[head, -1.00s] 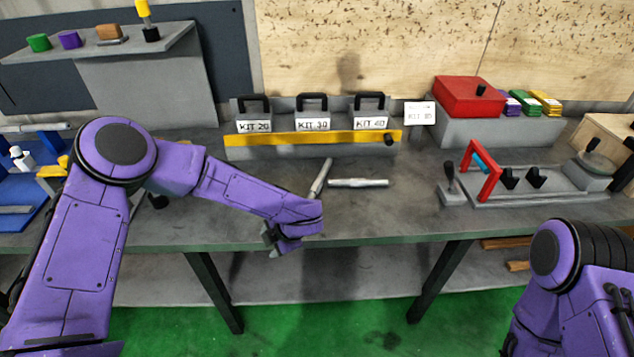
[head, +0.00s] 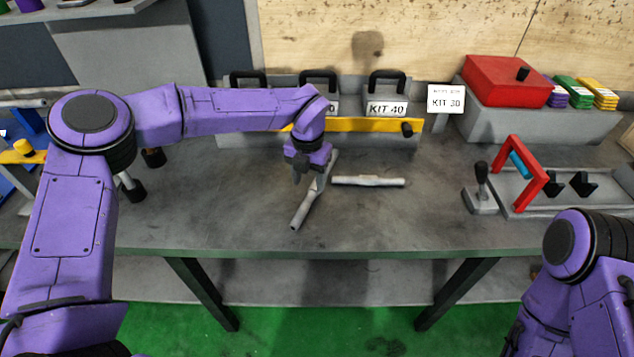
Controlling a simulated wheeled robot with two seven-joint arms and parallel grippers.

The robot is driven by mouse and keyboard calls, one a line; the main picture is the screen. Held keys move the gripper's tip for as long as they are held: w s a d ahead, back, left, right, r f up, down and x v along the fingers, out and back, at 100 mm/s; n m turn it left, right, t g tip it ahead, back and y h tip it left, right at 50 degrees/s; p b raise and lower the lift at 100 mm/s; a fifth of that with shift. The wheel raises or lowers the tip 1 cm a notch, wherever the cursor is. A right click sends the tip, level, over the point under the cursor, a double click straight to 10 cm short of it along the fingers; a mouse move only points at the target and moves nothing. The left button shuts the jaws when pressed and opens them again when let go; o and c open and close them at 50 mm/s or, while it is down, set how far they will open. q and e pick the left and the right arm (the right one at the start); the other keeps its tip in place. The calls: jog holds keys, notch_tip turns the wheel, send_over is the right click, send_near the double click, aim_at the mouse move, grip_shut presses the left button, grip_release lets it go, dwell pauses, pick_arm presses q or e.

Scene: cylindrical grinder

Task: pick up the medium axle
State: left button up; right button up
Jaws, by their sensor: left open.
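Two grey metal axles lie on the bench. One axle (head: 303,211) lies diagonally, its near end toward the bench's front edge. The other axle (head: 368,181) lies nearly crosswise, just to its right. I cannot tell by size which is the medium one. My left gripper (head: 309,179) is open and points down over the diagonal axle, hiding part of its middle. Whether the fingers straddle or touch it is not clear. My right arm shows at the lower right, but its gripper is out of sight.
Behind the axles stands a grey rack with a yellow bar (head: 372,125) and labelled kit boxes (head: 387,92). A grey fixture with a red frame (head: 531,172) and a lever (head: 481,180) stands to the right. The bench front (head: 400,225) is clear.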

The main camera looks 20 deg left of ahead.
aim_at(311, 193)
pick_arm(q)
jog(key=shift+s+f, duration=0.1)
jog(key=shift+f, duration=0.3)
jog(key=f+p, duration=0.1)
jog(key=f, duration=0.1)
jog(key=w+f+p, duration=0.1)
jog(key=f, duration=0.2)
jog(key=shift+w, duration=0.15)
jog(key=shift+f, duration=0.25)
jog(key=shift+s, duration=0.25)
grip_shut()
jog(key=shift+w+r, duration=0.1)
jog(key=shift+w, duration=0.1)
